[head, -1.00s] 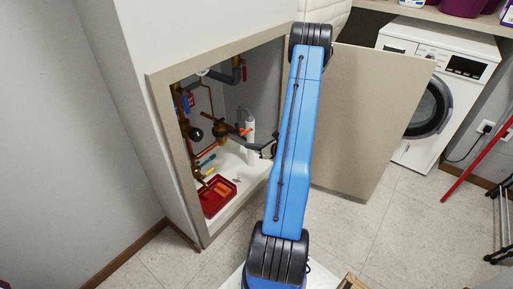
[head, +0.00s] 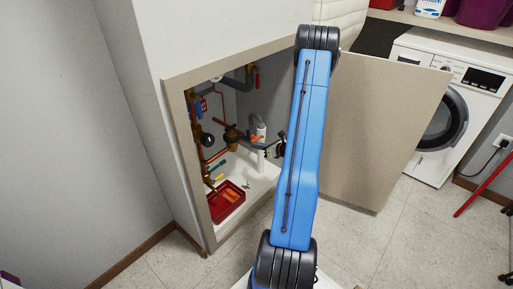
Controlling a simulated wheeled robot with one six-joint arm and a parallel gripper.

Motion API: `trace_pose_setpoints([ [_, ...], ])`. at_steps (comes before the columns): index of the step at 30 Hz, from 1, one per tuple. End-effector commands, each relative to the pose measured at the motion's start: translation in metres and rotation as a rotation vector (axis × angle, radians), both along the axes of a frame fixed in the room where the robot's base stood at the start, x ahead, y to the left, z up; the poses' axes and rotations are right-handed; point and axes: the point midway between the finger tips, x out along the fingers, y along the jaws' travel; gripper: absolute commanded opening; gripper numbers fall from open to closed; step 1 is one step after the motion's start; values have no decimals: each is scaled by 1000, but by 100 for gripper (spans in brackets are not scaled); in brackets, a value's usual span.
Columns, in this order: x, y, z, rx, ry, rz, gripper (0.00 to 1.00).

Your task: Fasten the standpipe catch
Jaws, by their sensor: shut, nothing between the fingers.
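The white standpipe (head: 261,131) stands upright inside the open wall cabinet, at the right of the pipework. An orange part (head: 256,139), which looks like its catch, sits at the pipe on a dark grey fitting (head: 258,145). I cannot tell how the catch is set. My gripper (head: 275,150) shows only as a small dark shape in the cabinet opening, just right of the standpipe and left of my blue arm. It is shut and holds nothing I can see. My arm hides most of it. I cannot tell whether it touches the fitting.
The cabinet frame (head: 184,150) edges the opening. Its beige door (head: 375,130) stands open at the right. Copper pipes and valves fill the left inside. A red tray (head: 228,203) lies on the cabinet floor. A washing machine (head: 455,90) stands far right. The tiled floor in front is clear.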

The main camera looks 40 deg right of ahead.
Motion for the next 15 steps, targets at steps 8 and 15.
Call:
trace_pose_setpoints([
  [8, 0, 0, 2, 19, 1, 1, 0],
  [15, 0, -1, 10, 124, 9, 0, 0],
])
